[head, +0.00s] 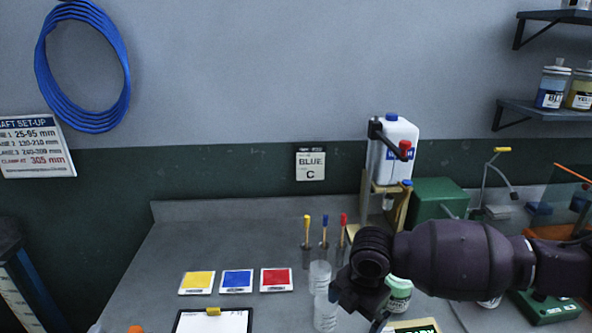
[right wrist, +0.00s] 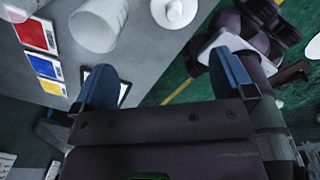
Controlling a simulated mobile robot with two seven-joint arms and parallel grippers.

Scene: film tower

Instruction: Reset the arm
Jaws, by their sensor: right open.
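My right arm comes in from the right in the head view, dark purple, stretched across the counter. Its gripper (head: 358,311) hangs over the counter's front, near the clear cups. In the right wrist view the two blue fingers of the right gripper (right wrist: 163,60) stand wide apart with nothing between them. The gripper is open and empty. My left gripper does not show in the head view.
Yellow, blue and red cards (head: 237,281) and a clipboard (head: 213,322) lie further left. A jug (head: 397,150) stands behind. The counter's left part (head: 170,240) is clear.

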